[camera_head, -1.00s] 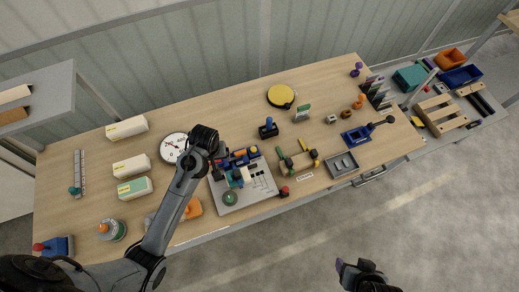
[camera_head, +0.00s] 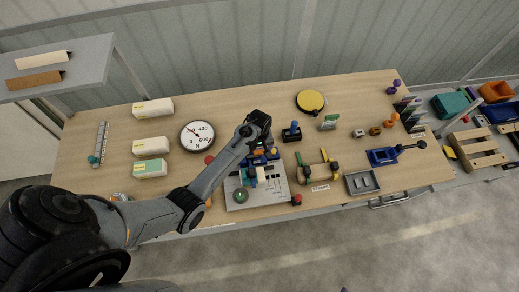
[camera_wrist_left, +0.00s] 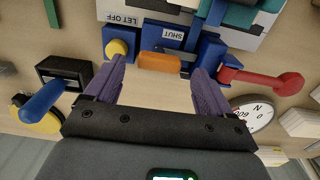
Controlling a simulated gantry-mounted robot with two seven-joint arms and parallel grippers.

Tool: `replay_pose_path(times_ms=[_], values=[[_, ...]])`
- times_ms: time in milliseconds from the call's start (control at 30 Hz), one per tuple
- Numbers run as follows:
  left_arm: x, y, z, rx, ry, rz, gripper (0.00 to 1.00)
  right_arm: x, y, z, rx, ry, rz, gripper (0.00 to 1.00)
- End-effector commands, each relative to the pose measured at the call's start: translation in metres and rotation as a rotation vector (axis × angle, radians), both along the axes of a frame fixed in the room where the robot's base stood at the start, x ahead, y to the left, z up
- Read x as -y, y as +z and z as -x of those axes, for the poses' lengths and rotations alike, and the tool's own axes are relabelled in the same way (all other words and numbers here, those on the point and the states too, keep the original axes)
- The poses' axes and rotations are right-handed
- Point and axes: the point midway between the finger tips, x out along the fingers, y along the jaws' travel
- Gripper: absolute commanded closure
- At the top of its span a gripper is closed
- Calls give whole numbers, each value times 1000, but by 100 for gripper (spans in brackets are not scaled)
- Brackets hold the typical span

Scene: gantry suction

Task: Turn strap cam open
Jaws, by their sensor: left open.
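A grey board (camera_head: 275,197) with blue fittings lies on the bench in the head view. My left gripper (camera_head: 262,147) is over its far side, its fingers largely hidden by the wrist. In the left wrist view, the open purple fingers (camera_wrist_left: 160,78) stand either side of an orange piece (camera_wrist_left: 160,62) on a blue mechanism (camera_wrist_left: 166,37). Nothing is clearly held. A label reading SHUT (camera_wrist_left: 173,34) sits beside the orange piece, and a LET OFF label (camera_wrist_left: 122,19) is nearby. I cannot tell for sure which part is the strap cam. Only a dark tip of my right gripper (camera_head: 344,290) shows.
A yellow knob (camera_wrist_left: 117,48) and a red lever (camera_wrist_left: 270,82) flank the mechanism. A block with a blue handle (camera_head: 292,132) stands right of my wrist. A round dial (camera_head: 197,136) and white boxes (camera_head: 153,109) are left. A yellow disc (camera_head: 310,101) lies behind.

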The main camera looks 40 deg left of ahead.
Motion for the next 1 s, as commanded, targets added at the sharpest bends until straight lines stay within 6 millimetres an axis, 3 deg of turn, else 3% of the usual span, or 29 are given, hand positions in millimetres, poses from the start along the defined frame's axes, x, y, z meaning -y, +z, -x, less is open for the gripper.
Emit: replay_pose_path(times_ms=[200,600,933,1000], values=[[0,-20,0,0,-1,0,17,-1,-1,0,0,-3,-4,35],[0,-24,0,2,-1,-1,19,-2,-2,0,0,-5,-7,35],[0,-24,0,1,-1,0,69,-1,-2,0,-1,-3,-4,35],[0,-24,0,1,-1,-1,73,-1,-2,0,-1,-2,-3,35]])
